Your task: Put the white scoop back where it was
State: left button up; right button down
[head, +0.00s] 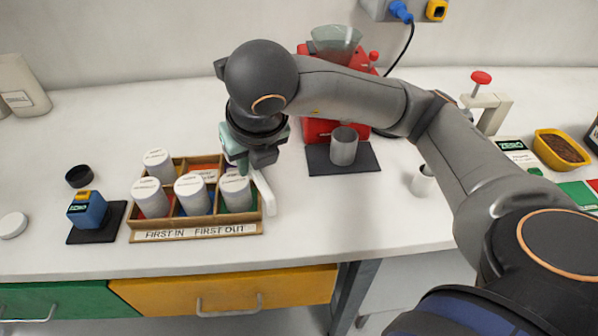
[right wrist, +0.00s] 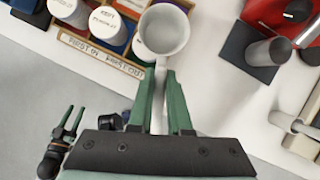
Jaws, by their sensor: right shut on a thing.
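The white scoop (right wrist: 163,30) is in my right gripper (right wrist: 160,78), which is shut on its handle. In the right wrist view the scoop's round cup points away from the fingers, with its open mouth facing the camera. In the head view the right gripper (head: 247,165) is over the right end of the wooden box, and a white part of the scoop (head: 265,192) shows beside that end. The arm and wrist hide the rest. I cannot tell whether the scoop touches anything. My left gripper (right wrist: 75,110) shows at the lower left of the right wrist view, its fingers apart and empty.
The wooden "FIRST IN FIRST OUT" box (head: 195,232) holds several white-lidded canisters. A blue device (head: 87,209) sits on a black mat to its left. A grey cup (head: 343,146) stands before the red machine (head: 320,128). The table between box and white cup (head: 423,180) is clear.

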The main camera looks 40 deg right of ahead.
jog(key=shift+s+a+f, duration=0.1)
jog(key=shift+s, duration=0.15)
jog(key=shift+f, duration=0.15)
jog(key=w+d+f, duration=0.2)
jog(key=d, duration=0.1)
jog(key=w+d+f+b, duration=0.1)
jog(key=w+d+f, duration=0.1)
jog(key=d+f, duration=0.1)
jog(key=w+d+f+b, duration=0.1)
jog(key=w+d+f, duration=0.1)
jog(key=d+f, duration=0.1)
jog(key=shift+w+d, duration=0.3)
jog(key=shift+d, duration=0.5)
jog(key=shift+w+d+f, duration=0.25)
jog(key=shift+d+f, duration=0.05)
jog(key=shift+f, duration=0.15)
jog(key=f, duration=0.3)
jog(key=shift+w+d+f, duration=0.15)
jog(key=shift+d, duration=0.15)
jog(key=shift+f, duration=0.2)
pick_arm(q)
jog(key=shift+d+f, duration=0.35)
jog(key=shift+f, duration=0.35)
